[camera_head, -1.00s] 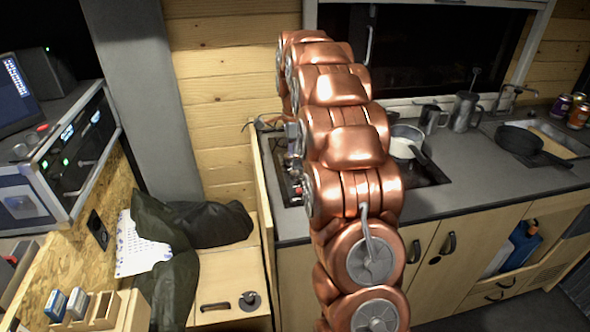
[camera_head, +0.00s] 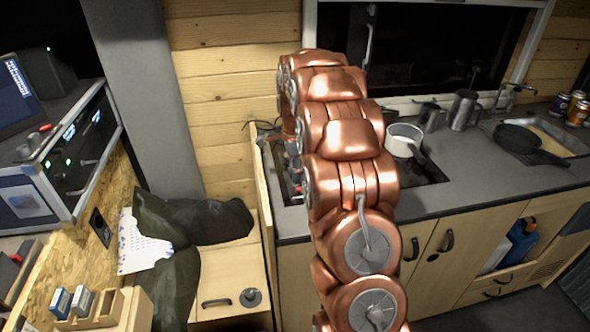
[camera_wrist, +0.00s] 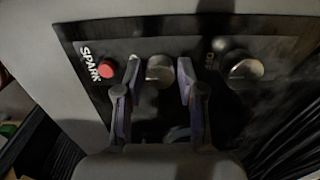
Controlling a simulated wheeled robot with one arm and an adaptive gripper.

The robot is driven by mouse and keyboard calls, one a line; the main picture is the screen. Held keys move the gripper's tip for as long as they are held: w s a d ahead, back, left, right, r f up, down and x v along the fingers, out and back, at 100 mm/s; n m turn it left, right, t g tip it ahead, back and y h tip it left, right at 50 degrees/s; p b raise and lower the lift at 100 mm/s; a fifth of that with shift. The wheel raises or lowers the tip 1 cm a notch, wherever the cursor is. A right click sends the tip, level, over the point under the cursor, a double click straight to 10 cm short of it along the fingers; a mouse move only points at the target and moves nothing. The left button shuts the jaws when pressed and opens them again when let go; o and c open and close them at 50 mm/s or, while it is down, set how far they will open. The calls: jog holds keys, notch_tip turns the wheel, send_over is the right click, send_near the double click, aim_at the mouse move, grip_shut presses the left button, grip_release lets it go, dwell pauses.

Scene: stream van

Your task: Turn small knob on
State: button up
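In the wrist view a dark control panel (camera_wrist: 205,45) carries two silver knobs and a red button (camera_wrist: 107,69) beside the word SPARK. My gripper (camera_wrist: 158,73) is open, its two purple-grey fingers on either side of the left knob (camera_wrist: 160,68). A narrow gap shows between each fingertip and this knob, so the fingers look apart from it. The right knob (camera_wrist: 246,66) stands outside the fingers and looks a little larger. The knobs' pointer marks are too dim to read. In the head view my copper arm hides most of the cooktop and the knobs.
A white pot (camera_head: 404,140) stands on the cooktop just right of my arm. Metal mugs (camera_head: 465,110) and a black pan (camera_head: 520,138) stand farther right on the counter (camera_head: 465,175). A wooden side panel (camera_head: 262,190) borders the counter at left.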

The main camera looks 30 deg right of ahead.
grip_shut()
jog(key=n+b, duration=0.2)
jog(key=b, duration=0.1)
jog(key=shift+f+n, duration=0.15)
jog(key=shift+n, duration=0.25)
jog(key=n+b, duration=0.2)
jog(key=n, duration=0.1)
jog(key=shift+n, duration=0.3)
jog(key=n+b, duration=0.2)
jog(key=n, duration=0.3)
jog(key=shift+b, duration=0.4)
jog(key=n, duration=0.3)
jog(key=n+b, duration=0.1)
jog(key=n, duration=0.2)
jog(key=shift+r+n, duration=0.2)
jog(key=shift+n, duration=0.1)
